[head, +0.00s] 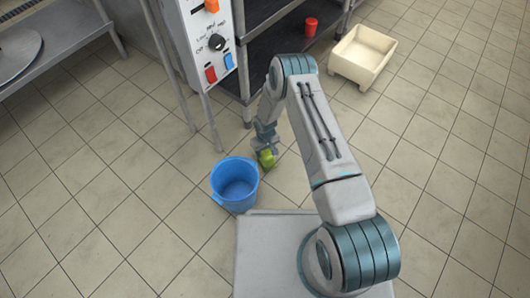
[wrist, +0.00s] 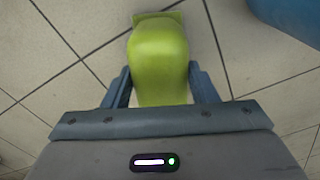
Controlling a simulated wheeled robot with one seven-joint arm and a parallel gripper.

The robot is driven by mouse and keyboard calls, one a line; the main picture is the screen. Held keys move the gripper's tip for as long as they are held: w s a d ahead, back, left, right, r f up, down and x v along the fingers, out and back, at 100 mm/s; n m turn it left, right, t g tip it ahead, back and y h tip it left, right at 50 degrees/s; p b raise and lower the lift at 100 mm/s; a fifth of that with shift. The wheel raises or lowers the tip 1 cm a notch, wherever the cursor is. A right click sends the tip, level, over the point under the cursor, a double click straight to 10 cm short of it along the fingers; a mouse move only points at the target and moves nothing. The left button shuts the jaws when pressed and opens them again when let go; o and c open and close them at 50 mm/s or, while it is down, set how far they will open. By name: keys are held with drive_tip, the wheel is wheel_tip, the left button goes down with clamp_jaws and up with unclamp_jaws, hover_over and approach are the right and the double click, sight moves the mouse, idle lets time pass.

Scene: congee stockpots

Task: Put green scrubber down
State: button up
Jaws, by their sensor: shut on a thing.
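The green scrubber (wrist: 158,55) is a yellow-green block held between the two fingers of my gripper (wrist: 160,90) in the wrist view. In the head view the scrubber (head: 266,158) shows at the end of my arm, low over the tiled floor, just right of the blue bucket. My gripper (head: 265,146) is shut on it. I cannot tell whether the scrubber touches the floor.
The blue bucket (head: 235,184) stands on the floor close by; its edge shows in the wrist view (wrist: 292,15). A dark shelf rack (head: 275,42) holds a red container (head: 310,27). A cream tub (head: 362,56) stands beyond. Open tiles lie right and left.

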drive_tip(key=shift+f, duration=0.15)
drive_tip(key=o, duration=0.9)
drive_tip(key=shift+o, duration=0.2)
wheel_tip(320, 180, up, 12)
drive_tip(key=p, duration=0.4)
drive_tip(key=shift+r+p, duration=0.25)
drive_tip(key=shift+p, duration=0.1)
